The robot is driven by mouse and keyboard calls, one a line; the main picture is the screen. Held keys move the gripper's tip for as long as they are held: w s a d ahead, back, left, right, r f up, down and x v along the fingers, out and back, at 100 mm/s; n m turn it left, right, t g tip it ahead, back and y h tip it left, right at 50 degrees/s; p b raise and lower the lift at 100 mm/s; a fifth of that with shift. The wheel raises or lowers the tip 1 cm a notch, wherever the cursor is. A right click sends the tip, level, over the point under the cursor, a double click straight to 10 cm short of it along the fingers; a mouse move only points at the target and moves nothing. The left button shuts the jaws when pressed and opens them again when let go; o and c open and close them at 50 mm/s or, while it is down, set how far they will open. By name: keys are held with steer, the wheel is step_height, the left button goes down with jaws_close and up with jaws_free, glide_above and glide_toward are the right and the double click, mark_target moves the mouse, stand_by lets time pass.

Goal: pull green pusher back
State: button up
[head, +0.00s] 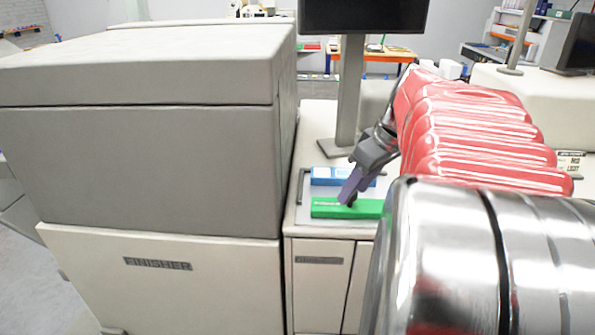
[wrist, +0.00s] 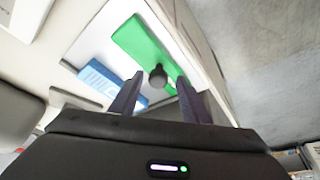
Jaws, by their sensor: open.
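The green pusher (head: 325,208) is a flat green bar on a light tray at the front of the counter beside the finisher. In the wrist view the green pusher (wrist: 142,42) has a dark round knob (wrist: 158,76) on it. My gripper (head: 348,200) reaches down to the bar from the upper right. In the wrist view my gripper (wrist: 158,90) is open, with one finger on each side of the knob. I cannot tell whether either finger touches it. The right part of the green bar is hidden behind my arm in the head view.
A blue bar (head: 328,176) lies just behind the green one. The large grey finisher cabinet (head: 150,160) stands close on the left. A monitor post (head: 350,95) rises from the counter behind. In the wrist view, grey floor (wrist: 270,60) lies beyond the counter edge.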

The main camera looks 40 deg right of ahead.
steer(key=v, duration=1.2)
steer(key=shift+s+r, duration=0.25)
steer(key=shift+r, duration=0.1)
steer(key=w+a+f+m, duration=0.1)
steer(key=w+a+f, duration=0.25)
steer(key=a, duration=0.35)
steer(key=w+a+f, duration=0.2)
steer(key=a+f, duration=0.2)
steer(key=a, duration=0.3)
steer(key=s+a+f, duration=0.3)
steer(key=a+f, duration=0.2)
steer(key=a, duration=0.3)
steer(key=s+a+f+t, duration=0.1)
steer(key=s+a+f, duration=0.2)
steer(key=a+f, duration=0.3)
steer(key=a, duration=0.2)
steer(key=shift+s+a+f, duration=0.25)
